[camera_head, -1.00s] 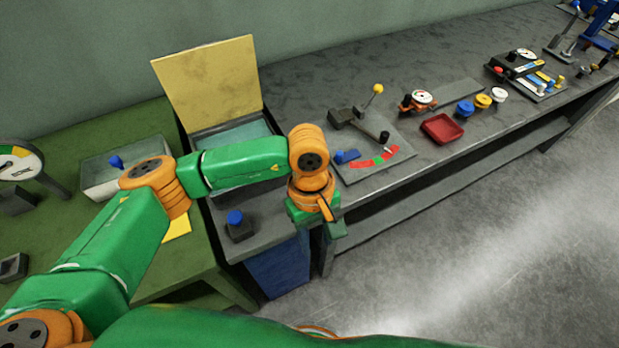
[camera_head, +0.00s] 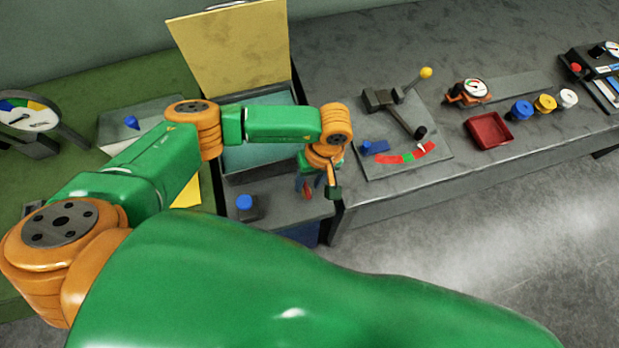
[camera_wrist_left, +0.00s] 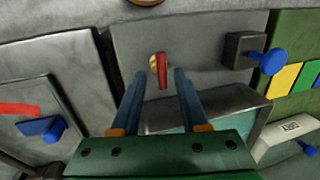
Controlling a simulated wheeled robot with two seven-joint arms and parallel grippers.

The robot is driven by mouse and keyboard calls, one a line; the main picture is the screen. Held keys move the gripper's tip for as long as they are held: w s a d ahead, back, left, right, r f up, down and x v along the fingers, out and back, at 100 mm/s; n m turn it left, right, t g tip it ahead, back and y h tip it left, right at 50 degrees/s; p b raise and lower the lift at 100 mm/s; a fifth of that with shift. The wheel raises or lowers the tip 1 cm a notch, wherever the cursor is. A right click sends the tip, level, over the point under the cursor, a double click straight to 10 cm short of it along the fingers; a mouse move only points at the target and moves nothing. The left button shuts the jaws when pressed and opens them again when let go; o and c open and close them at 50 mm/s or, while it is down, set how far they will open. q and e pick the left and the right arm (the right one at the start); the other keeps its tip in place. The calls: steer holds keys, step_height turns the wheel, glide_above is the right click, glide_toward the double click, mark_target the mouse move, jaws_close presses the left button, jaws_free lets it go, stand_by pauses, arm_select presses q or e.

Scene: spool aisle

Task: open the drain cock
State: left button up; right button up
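The drain cock shows in the left wrist view as a red handle (camera_wrist_left: 162,70) with a brass-coloured part beside it, on a grey panel. In the head view a bit of the red handle (camera_head: 307,191) shows just below my left gripper (camera_head: 310,178). In the left wrist view my left gripper (camera_wrist_left: 158,76) is open, its two blue-grey fingers on either side of the handle with a gap to each. I cannot tell how far the handle lies from the fingertips in depth. My right gripper is not in view.
A blue knob on a block (camera_head: 245,206) stands left of the cock. Behind is an open bin with a raised yellow lid (camera_head: 235,50). To the right are a lever plate (camera_head: 400,160), a red tray (camera_head: 488,130) and several coloured knobs. A dial gauge (camera_head: 28,115) stands far left.

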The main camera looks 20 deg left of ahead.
arm_select(q)
steer(key=c, duration=0.3)
steer(key=shift+s+r, duration=0.15)
steer(key=shift+s, duration=0.1)
jaws_close()
